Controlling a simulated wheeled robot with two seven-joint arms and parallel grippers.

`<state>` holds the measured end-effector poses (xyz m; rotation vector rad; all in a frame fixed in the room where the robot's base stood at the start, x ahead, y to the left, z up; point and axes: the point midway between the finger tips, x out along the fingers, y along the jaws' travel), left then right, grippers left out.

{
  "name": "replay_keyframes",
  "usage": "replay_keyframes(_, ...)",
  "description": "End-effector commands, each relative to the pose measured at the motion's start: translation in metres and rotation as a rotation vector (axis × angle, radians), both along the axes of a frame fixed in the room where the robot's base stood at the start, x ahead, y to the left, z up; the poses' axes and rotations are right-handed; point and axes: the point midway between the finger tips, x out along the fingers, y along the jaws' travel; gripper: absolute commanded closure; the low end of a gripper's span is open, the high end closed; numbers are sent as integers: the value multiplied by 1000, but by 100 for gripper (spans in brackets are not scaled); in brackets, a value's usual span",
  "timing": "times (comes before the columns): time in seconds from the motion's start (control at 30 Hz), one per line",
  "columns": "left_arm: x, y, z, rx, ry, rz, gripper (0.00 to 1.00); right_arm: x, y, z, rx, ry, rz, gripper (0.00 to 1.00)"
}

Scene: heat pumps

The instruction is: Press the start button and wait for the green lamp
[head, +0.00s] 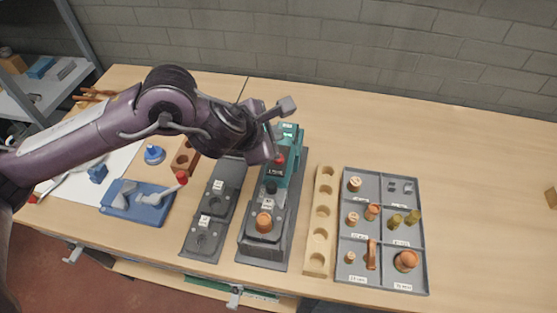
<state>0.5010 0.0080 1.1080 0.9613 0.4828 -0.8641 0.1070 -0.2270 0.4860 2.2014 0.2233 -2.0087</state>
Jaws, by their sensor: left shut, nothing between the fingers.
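A teal press unit (292,155) stands on a dark grey base (279,232) near the middle of the bench. It has a red part on its front, and a copper-coloured fitting (263,222) sits in the holder at its near end. My left gripper (286,107) is shut and empty, above the back of the press unit. My left arm and hand cover part of the unit's upper left side. I cannot make out the start button for certain, and no lit green lamp is visible. My right gripper is out of view.
Left of the unit are a grey plate with two sockets (213,210), a blue fixture (140,204) and a small blue-and-white piece (154,154). To the right are a wooden strip with holes (320,226) and a grey tray (383,286) of fittings. The far right bench is mostly clear.

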Motion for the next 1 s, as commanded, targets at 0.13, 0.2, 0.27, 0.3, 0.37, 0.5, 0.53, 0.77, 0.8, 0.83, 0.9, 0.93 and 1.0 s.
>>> replay_keyframes(0.13,0,0,-29,1,2,1,100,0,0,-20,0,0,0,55)
replay_keyframes(0.2,0,0,-39,0,-1,1,100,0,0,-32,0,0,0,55)
replay_keyframes(0.27,0,0,-43,0,-2,-1,100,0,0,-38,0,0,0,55)
replay_keyframes(0.3,0,0,-45,0,-2,-1,100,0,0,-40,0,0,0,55)
replay_keyframes(0.37,0,0,-47,0,-2,-1,100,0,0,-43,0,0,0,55)
replay_keyframes(0.5,0,0,-48,0,-2,-1,100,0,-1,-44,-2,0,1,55)
replay_keyframes(0.53,0,0,-47,0,-2,-1,100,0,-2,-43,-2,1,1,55)
replay_keyframes(0.77,0,0,-47,1,-1,0,100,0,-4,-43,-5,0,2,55)
replay_keyframes(0.8,0,0,-47,1,-1,0,100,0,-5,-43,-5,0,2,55)
replay_keyframes(0.83,0,0,-47,1,-1,0,100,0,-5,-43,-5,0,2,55)
replay_keyframes(0.9,0,0,-47,1,-1,0,100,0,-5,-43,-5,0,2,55)
replay_keyframes(0.93,0,0,-47,1,-1,0,100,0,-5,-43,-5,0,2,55)
replay_keyframes(1.0,0,0,-47,1,-1,0,100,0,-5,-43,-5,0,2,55)
